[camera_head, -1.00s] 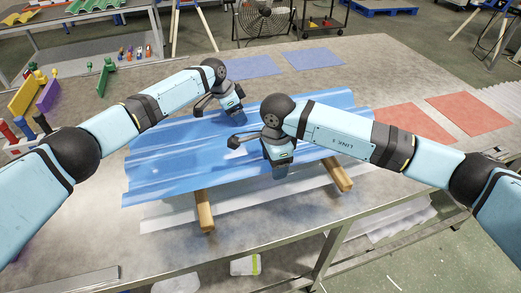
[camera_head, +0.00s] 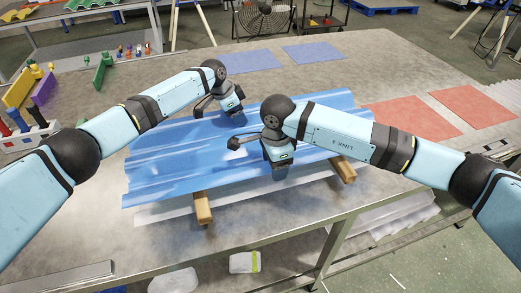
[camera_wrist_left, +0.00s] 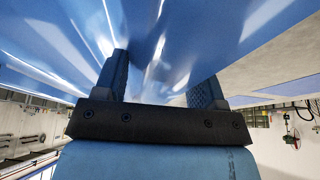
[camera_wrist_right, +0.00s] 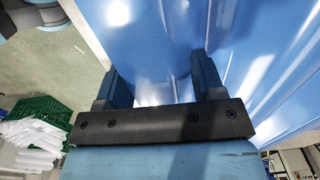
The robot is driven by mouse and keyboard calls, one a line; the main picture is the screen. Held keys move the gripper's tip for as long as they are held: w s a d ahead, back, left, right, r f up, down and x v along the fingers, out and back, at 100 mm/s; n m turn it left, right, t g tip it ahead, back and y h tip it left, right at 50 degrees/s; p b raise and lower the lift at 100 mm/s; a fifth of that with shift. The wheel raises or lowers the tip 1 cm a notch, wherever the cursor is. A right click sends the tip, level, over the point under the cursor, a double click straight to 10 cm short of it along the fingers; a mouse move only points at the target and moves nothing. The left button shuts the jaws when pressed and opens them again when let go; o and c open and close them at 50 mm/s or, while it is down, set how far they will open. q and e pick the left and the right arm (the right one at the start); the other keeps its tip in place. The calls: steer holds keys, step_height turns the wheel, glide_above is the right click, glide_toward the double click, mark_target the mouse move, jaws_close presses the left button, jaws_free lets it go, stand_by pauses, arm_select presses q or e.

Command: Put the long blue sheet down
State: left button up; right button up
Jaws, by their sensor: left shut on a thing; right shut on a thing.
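The long blue corrugated sheet (camera_head: 175,160) is held roughly level over the table, above two wooden bars (camera_head: 202,207) (camera_head: 344,170). I cannot tell whether it touches the bars. My left gripper (camera_head: 235,110) is shut on its far edge, and my right gripper (camera_head: 280,174) is shut on its near edge. In the left wrist view the sheet (camera_wrist_left: 180,30) passes between the fingers (camera_wrist_left: 160,80). In the right wrist view the sheet (camera_wrist_right: 240,35) also runs between the fingers (camera_wrist_right: 160,80). The sheet hides most of the bars.
A pale sheet (camera_head: 150,216) lies beneath on the grey table (camera_head: 80,235). Blue mats (camera_head: 312,53) lie at the back and red mats (camera_head: 472,107) at the right. A rack with coloured parts (camera_head: 30,138) stands at the left.

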arm_select(q)
steer(key=shift+f+b, duration=0.3)
steer(key=shift+f, duration=0.25)
arm_select(e)
steer(key=shift+f, duration=0.55)
arm_select(q)
steer(key=o, duration=1.1)
steer(key=shift+r, duration=0.15)
arm_select(e)
steer(key=o, duration=1.1)
steer(key=shift+r, duration=0.15)
arm_select(q)
steer(key=shift+o, duration=0.2)
arm_select(e)
steer(key=shift+o, duration=0.2)
arm_select(q)
steer(key=v, duration=1.1)
steer(key=shift+r, duration=0.35)
steer(key=shift+s+a+r, duration=0.1)
steer(key=shift+r, duration=0.05)
arm_select(e)
steer(key=shift+r, duration=0.15)
step_height(320, 180, up, 12)
